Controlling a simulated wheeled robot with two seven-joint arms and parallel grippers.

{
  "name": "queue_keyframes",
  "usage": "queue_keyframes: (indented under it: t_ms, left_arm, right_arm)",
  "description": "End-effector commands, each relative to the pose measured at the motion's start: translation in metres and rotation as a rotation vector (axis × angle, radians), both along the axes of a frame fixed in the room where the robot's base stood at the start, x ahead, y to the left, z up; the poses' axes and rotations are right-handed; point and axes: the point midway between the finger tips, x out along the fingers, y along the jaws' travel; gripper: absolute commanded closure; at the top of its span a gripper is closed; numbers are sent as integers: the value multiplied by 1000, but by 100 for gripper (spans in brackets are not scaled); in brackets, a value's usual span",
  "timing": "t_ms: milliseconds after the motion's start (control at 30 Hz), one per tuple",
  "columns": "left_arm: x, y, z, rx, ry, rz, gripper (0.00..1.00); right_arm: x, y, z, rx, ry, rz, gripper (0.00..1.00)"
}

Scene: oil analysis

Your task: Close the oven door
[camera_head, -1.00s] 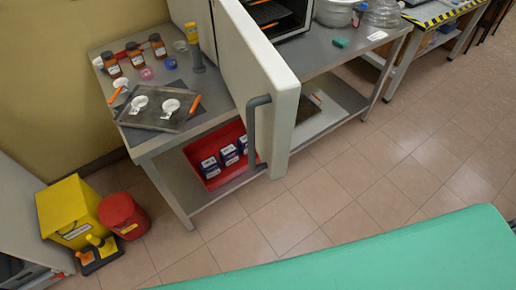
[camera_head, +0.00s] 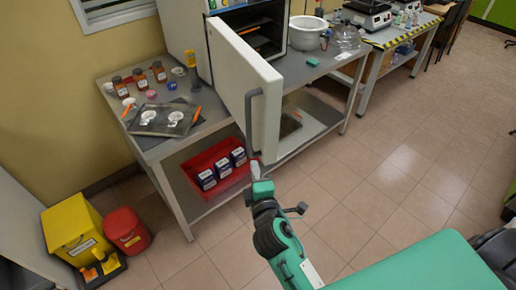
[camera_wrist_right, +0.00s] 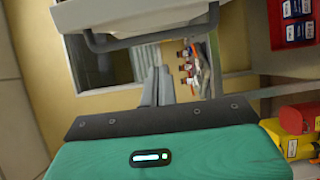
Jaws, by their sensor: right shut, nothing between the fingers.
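The oven (camera_head: 213,8) stands on the grey table with its dark inside and racks showing. Its white door (camera_head: 247,75) is swung wide open, sticking out over the table's front. A grey bar handle (camera_head: 250,122) runs upright near the door's free edge. My right gripper (camera_head: 256,165) is shut and empty, just below the handle and door's lower corner; touching cannot be told. In the right wrist view, the closed fingers (camera_wrist_right: 157,88) point toward the door's side, and the handle (camera_wrist_right: 150,39) crosses above them. My left gripper is out of view.
A metal tray (camera_head: 150,130) with white dishes and several brown bottles (camera_head: 159,71) lie left of the oven. A red bin (camera_head: 200,162) with blue boxes sits on the lower shelf. A white bowl (camera_head: 306,33) stands right. The floor in front is clear.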

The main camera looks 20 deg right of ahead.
Motion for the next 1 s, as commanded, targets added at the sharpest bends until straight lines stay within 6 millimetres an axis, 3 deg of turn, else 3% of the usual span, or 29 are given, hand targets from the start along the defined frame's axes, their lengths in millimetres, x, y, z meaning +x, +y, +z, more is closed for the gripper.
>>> queue_keyframes:
  t_ms: [267, 700, 800, 1000]
  left_arm:
    - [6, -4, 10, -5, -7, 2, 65]
    - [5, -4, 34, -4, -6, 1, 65]
    - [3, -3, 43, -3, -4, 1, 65]
    - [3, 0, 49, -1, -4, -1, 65]
  right_arm:
    - [21, -5, 12, -12, -15, -7, 100]
    - [102, -16, 12, -10, -15, -6, 100]
    - [100, -35, 11, -12, -10, -6, 100]
    - [102, -52, 10, -10, -12, -5, 100]
